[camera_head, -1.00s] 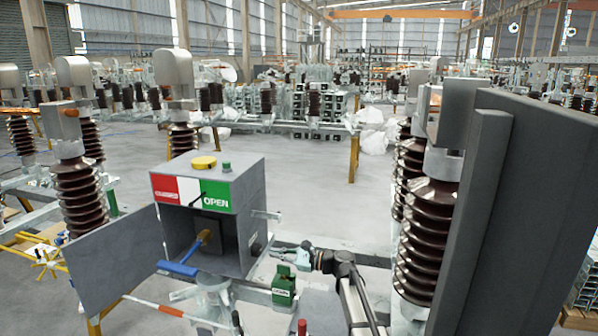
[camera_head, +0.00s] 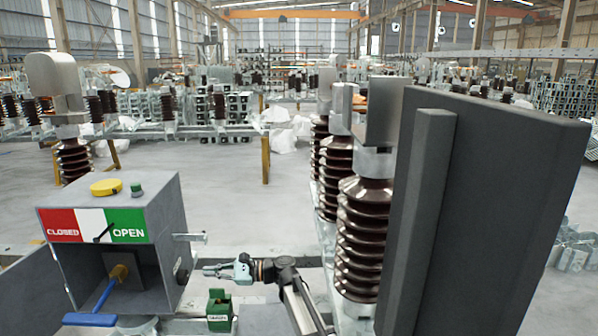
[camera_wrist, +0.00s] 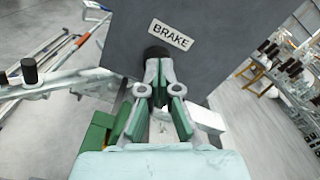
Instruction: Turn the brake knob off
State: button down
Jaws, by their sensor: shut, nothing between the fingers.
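A grey control box (camera_head: 150,205) with a CLOSED/OPEN label stands at the lower left of the head view. The black brake knob (camera_head: 181,271) is on its right side face. In the wrist view the dark knob (camera_wrist: 157,52) sits below and left of the BRAKE label (camera_wrist: 171,35), partly hidden by my fingertips. My gripper (camera_head: 198,271) is beside that face, pointing left at the knob. In the wrist view my gripper (camera_wrist: 158,66) has its fingertips together at the knob's near end; whether they touch it I cannot tell. Nothing shows held between them.
A blue-handled lever (camera_head: 95,316) projects from the box front, and a metal rod (camera_head: 189,237) from its side above my gripper. A green block (camera_head: 219,309) stands just below my gripper. Brown ribbed insulators (camera_head: 362,235) and a large dark panel (camera_head: 480,200) stand to the right.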

aim_at(175, 275)
jog(key=shift+s+a, duration=0.2)
jog(key=shift+a, duration=3.35)
jog(key=shift+f, duration=0.2)
jog(key=shift+s+d+f+b, duration=0.1)
jog(key=shift+s+f+b, duration=0.15)
jog(key=shift+b, duration=0.2)
jog(key=shift+s+r, duration=0.2)
jog(key=shift+r, duration=0.15)
jog(key=shift+w+d, duration=0.1)
jog(key=shift+d, duration=2.9)
